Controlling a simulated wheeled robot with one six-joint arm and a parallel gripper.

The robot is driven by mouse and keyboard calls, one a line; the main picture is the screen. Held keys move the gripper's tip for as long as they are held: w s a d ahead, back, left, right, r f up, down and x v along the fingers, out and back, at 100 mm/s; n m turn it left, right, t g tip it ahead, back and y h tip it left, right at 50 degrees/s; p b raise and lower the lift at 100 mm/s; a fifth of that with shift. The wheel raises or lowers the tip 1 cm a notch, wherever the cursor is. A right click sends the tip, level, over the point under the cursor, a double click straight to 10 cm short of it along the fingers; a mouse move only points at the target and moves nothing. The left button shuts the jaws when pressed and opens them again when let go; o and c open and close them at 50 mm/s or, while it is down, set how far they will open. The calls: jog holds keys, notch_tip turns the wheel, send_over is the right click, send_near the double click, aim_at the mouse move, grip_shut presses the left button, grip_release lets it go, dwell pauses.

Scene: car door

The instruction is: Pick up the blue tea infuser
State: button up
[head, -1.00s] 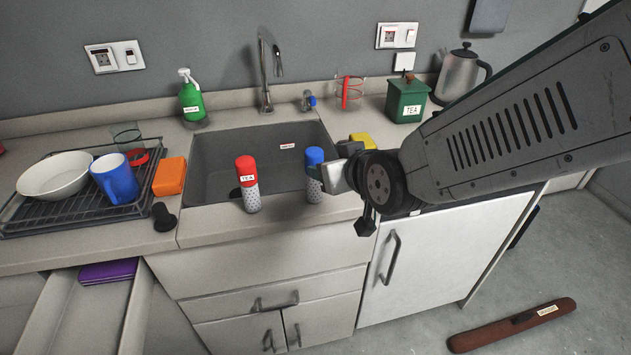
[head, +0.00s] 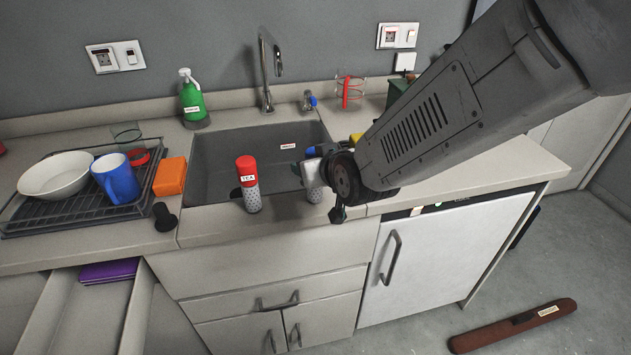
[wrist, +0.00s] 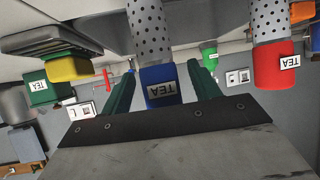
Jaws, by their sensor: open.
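The blue tea infuser has a blue cap with a TEA label and a perforated metal body. In the wrist view its cap (wrist: 160,88) lies between the two green fingers of my open gripper (wrist: 160,72), with a gap visible on each side.
The grey sink (head: 225,150) lies behind the infusers, with a faucet (head: 265,75) at its back. An orange sponge (head: 170,176), a dish rack (head: 60,220) and a blue mug (head: 116,180) are left. My arm hides part of the counter at right.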

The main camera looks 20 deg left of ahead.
jog(key=c, duration=1.1)
jog(key=shift+r, duration=0.15)
